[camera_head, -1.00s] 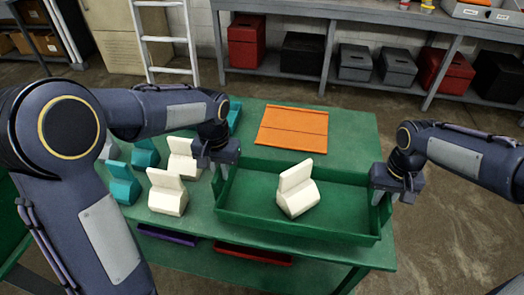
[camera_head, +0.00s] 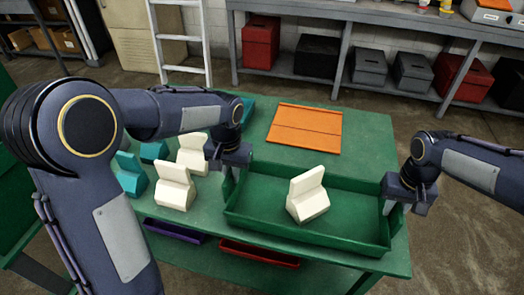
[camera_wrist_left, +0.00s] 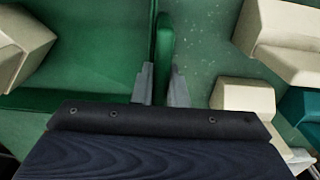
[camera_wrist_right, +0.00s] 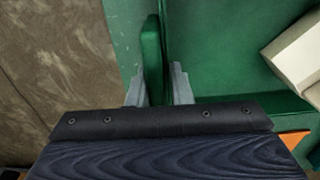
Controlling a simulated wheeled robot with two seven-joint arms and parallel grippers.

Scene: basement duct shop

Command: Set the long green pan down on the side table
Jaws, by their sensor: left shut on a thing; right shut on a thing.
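The long green pan (camera_head: 355,222) lies level over the right front part of the green table (camera_head: 362,142), with one cream block (camera_head: 307,197) in it. I cannot tell whether its underside touches the tabletop. My left gripper (camera_head: 228,174) is shut on the pan's left end; the left wrist view shows the fingers on either side of an upright green piece (camera_wrist_left: 164,58). My right gripper (camera_head: 391,204) is shut on the right end; the right wrist view shows its fingers around a similar piece (camera_wrist_right: 152,60). The pan's underside is hidden.
Cream blocks (camera_head: 175,188) and teal blocks (camera_head: 130,174) stand on the table left of the pan. An orange panel (camera_head: 305,129) lies behind it. Purple (camera_head: 174,231) and red (camera_head: 259,253) trays sit below the tabletop. A shelf with boxes (camera_head: 368,68) is at the back.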

